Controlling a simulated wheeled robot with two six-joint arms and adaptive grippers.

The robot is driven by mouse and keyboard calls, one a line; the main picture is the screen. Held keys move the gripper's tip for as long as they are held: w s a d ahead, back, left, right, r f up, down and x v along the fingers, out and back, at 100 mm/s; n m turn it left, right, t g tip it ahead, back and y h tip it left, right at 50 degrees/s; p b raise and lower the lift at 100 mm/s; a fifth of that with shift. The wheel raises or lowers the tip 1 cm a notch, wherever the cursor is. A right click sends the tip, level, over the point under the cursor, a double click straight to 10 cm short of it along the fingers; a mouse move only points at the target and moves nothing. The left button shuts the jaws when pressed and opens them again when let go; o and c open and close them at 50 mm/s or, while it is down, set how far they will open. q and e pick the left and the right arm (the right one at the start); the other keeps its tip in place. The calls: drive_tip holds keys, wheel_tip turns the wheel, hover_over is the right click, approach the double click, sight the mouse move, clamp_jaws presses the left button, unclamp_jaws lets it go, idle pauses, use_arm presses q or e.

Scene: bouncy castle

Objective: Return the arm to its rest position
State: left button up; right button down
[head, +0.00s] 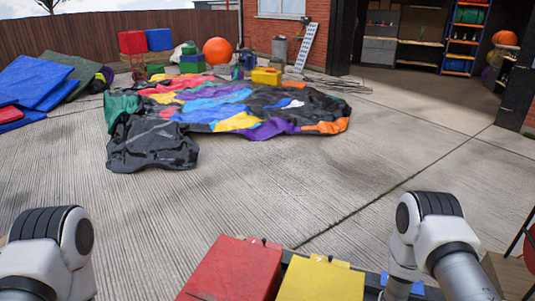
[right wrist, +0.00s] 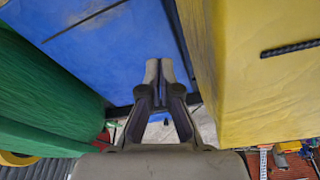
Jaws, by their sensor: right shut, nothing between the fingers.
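My right gripper (right wrist: 159,72) shows in the right wrist view with its two fingertips together and nothing between them. It is in front of a blue surface (right wrist: 110,45), with a yellow block (right wrist: 255,75) close on the right and a green rolled thing (right wrist: 45,100) on the left. I cannot tell whether the fingertips touch the blue surface. In the head view, my two arms show only as upper links at the lower left and lower right. Both grippers are outside that view.
A red block (head: 232,268) and a yellow block (head: 320,284) stand side by side at the bottom of the head view. A colourful deflated castle (head: 225,110) lies on the concrete ahead. Blue mats (head: 35,80) lean at the far left. The concrete between is clear.

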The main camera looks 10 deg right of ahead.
drive_tip(key=s+a+r+n+g+y+b, duration=0.1)
drive_tip(key=s+a+r+n, duration=0.3)
drive_tip(key=s, duration=0.5)
drive_tip(key=s+a+r+n+g+y+b, duration=0.1)
drive_tip(key=s+a+r+n, duration=0.1)
drive_tip(key=s+a+n, duration=0.45)
wheel_tip(320, 180, down, 10)
drive_tip(key=s+m+b, duration=0.1)
drive_tip(key=s+b, duration=0.1)
drive_tip(key=b, duration=0.7)
drive_tip(key=shift+b, duration=0.35)
drive_tip(key=shift+a+m, duration=0.1)
drive_tip(key=shift+m, duration=0.15)
